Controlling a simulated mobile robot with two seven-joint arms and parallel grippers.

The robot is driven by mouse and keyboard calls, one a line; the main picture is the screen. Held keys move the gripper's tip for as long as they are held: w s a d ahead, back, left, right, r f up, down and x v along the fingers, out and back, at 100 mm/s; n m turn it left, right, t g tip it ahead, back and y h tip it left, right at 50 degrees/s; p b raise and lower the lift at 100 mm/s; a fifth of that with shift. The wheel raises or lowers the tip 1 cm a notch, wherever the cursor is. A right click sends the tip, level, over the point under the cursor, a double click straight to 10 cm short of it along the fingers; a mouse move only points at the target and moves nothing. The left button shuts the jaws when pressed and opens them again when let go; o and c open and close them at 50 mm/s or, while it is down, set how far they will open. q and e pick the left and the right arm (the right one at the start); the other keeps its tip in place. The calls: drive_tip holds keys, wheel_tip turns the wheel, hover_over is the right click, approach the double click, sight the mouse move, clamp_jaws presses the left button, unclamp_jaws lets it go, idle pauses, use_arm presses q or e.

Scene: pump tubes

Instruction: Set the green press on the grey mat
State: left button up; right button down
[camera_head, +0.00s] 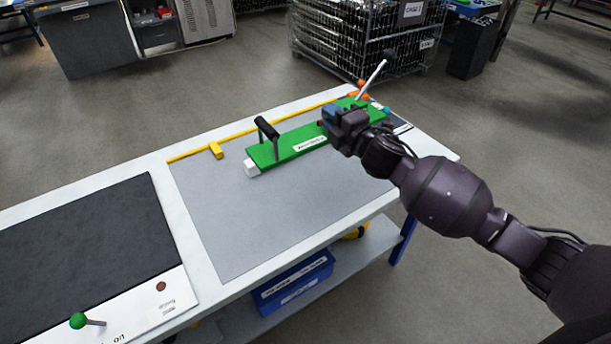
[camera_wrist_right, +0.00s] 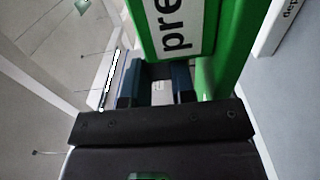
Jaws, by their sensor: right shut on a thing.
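The green press (camera_head: 290,147) is a long green block with a white label, a black handle at its left end and a silver lever at its far right end. It lies over the back part of the grey mat (camera_head: 255,225); whether it touches the mat I cannot tell. My right gripper (camera_head: 331,119) is at the right half of the press and is shut on it, with the grasped part hidden. In the right wrist view the dark blue fingers (camera_wrist_right: 158,86) are beside the green press body (camera_wrist_right: 228,45) and its label. My left gripper is not in view.
A yellow strip (camera_head: 247,130) with a yellow block (camera_head: 216,150) runs along the mat's back edge. A black mat (camera_head: 85,245) and a green-knobbed lever (camera_head: 79,320) are at the left. The grey mat's front is clear.

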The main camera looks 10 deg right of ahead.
drive_tip(key=shift+f+b, duration=3.05)
drive_tip(key=shift+f, duration=6.6)
drive_tip(key=shift+w+f, duration=0.1)
drive_tip(key=shift+f, duration=0.2)
drive_tip(key=shift+r, duration=0.2)
drive_tip(key=shift+f, duration=0.2)
drive_tip(key=c, duration=1)
unclamp_jaws()
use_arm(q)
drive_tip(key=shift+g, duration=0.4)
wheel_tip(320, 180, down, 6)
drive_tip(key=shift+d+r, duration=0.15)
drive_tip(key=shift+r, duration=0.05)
use_arm(e)
drive_tip(key=shift+o, duration=0.2)
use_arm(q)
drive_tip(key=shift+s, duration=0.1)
